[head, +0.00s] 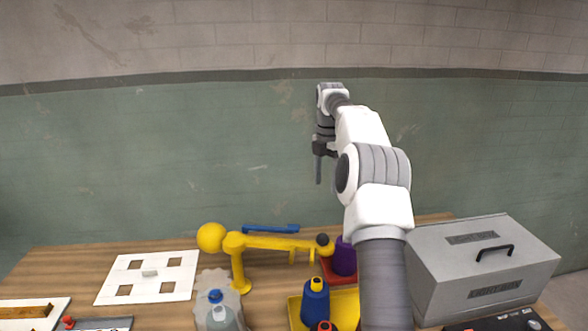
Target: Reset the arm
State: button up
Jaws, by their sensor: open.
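My arm rises from the lower right of the head view and bends over at the top. My gripper (318,168) points down, high above the far part of the wooden table (75,257). It is open, with nothing seen between its fingers. It hangs clear of everything on the table, above a blue bar (271,229) and a yellow stand (270,243) as seen in the picture. The fingers show nearly edge-on and small.
A grey box (477,275) with a black handle stands right. A white board (131,288) with square holes lies left; a bottle (220,318) stands at the front.

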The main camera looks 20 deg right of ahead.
jog(key=s+a+r+m+t+h, duration=0.1)
jog(key=s+a+r+m+t, duration=0.2)
jog(key=s+a+r+m, duration=1.05)
jog(key=s+a+f+m+t, duration=0.1)
jog(key=s+a+f+m, duration=0.1)
jog(key=s, duration=0.5)
jog(key=s+a+f+m, duration=0.3)
jog(key=s+a+f, duration=0.1)
jog(key=s, duration=0.4)
jog(key=s+a+f+m+t+y+b, duration=0.1)
jog(key=s+a+f+m, duration=0.2)
jog(key=s, duration=0.5)
jog(key=shift+s+a+f+t, duration=0.2)
jog(key=shift+a+f+t, duration=0.1)
jog(key=shift+f, duration=0.3)
